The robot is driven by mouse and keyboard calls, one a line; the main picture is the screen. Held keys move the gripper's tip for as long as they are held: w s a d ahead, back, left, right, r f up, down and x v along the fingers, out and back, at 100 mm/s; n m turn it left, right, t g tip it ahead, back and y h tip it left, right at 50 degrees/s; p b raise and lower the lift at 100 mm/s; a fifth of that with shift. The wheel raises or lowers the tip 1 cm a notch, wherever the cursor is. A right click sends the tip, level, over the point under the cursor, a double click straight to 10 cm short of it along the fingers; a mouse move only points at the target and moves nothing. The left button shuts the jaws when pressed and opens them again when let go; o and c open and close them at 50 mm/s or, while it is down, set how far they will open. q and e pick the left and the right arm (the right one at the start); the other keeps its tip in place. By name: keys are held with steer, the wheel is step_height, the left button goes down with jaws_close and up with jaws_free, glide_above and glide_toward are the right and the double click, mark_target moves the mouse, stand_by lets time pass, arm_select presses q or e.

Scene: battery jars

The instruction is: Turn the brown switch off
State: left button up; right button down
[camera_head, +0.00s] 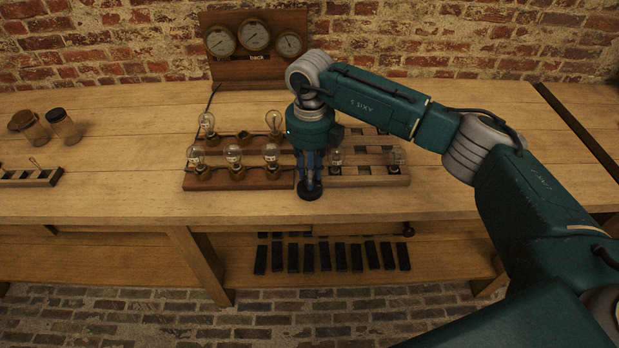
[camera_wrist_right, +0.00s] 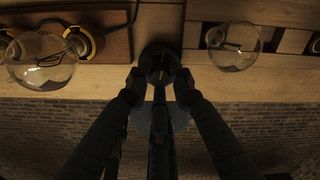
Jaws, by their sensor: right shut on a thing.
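A small dark round piece (camera_head: 310,193), which looks like the switch, sits on the table near its front edge, between the two bulb boards. Its brown colour is hard to make out in this light. My right gripper (camera_head: 312,180) points down onto it, and its fingers are closed on its upper part. In the right wrist view the round dark base (camera_wrist_right: 160,58) shows just beyond the fingertips (camera_wrist_right: 158,80). The fingers hide most of the part they hold, so its lever position cannot be told. My left gripper is not in view.
A brown board (camera_head: 240,183) with several glass bulbs stands left of my gripper. A slotted board (camera_head: 372,181) with bulbs stands right. A gauge panel (camera_head: 258,72) is behind. Jars (camera_head: 64,126) and a small tray (camera_head: 42,178) are far left. Black blocks (camera_head: 323,257) line the lower shelf.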

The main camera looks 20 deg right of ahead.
steer(key=shift+s+f+n+b, duration=0.2)
steer(key=shift+n+b, duration=0.2)
steer(key=shift+n, duration=0.4)
steer(key=shift+r, duration=0.1)
steer(key=c, duration=1.5)
jaws_free()
steer(key=shift+d+r, duration=0.1)
steer(key=shift+r, duration=0.15)
steer(key=shift+w+r, duration=0.1)
steer(key=shift+r, duration=0.25)
step_height(320, 180, up, 11)
